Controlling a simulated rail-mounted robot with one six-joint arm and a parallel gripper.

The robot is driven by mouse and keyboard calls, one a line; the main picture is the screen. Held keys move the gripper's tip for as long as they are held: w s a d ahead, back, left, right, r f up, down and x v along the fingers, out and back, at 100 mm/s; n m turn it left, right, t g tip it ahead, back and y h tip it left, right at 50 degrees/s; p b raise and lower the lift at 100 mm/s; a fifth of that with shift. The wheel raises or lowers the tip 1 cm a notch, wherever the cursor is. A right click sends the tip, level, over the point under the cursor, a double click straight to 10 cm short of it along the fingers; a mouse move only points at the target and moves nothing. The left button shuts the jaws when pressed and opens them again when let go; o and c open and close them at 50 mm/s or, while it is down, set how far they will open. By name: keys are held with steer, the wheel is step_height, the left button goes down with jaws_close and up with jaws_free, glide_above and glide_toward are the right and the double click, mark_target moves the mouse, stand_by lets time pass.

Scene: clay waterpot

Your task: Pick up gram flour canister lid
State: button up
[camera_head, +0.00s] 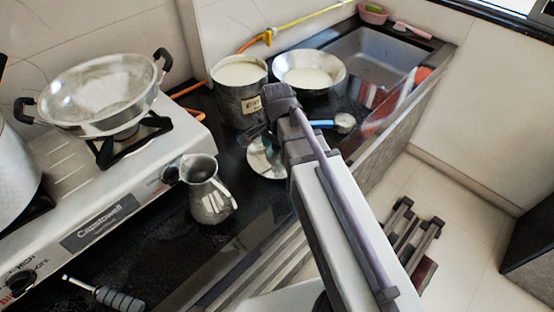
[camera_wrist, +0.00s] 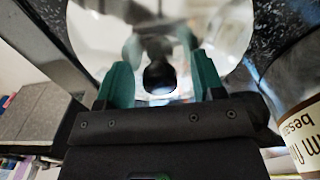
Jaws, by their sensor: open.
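The gram flour canister lid (camera_wrist: 225,30) is a shiny round metal disc in the wrist view, with a dark round knob (camera_wrist: 158,78) near its middle. In the head view the lid (camera_head: 256,160) lies on the black counter, partly hidden by my arm. My gripper (camera_wrist: 160,62) is open, its two teal fingers on either side of the knob, with gaps visible. The gripper in the head view (camera_head: 262,138) is over the lid and mostly hidden. The open canister (camera_head: 229,98) stands behind it, filled with pale flour; its label (camera_wrist: 306,136) shows in the wrist view.
A metal bowl (camera_head: 300,77) of pale flour stands beside the canister, and a blue-handled ladle (camera_head: 344,122) lies to the right. A metal jug (camera_head: 210,195) stands at the front left, near the stove (camera_head: 95,215) with its pan. The sink (camera_head: 375,65) is at the back right.

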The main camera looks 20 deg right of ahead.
steer(key=shift+r, duration=0.15)
steer(key=c, duration=1.1)
steer(key=shift+o, duration=0.2)
steer(key=shift+r, duration=0.1)
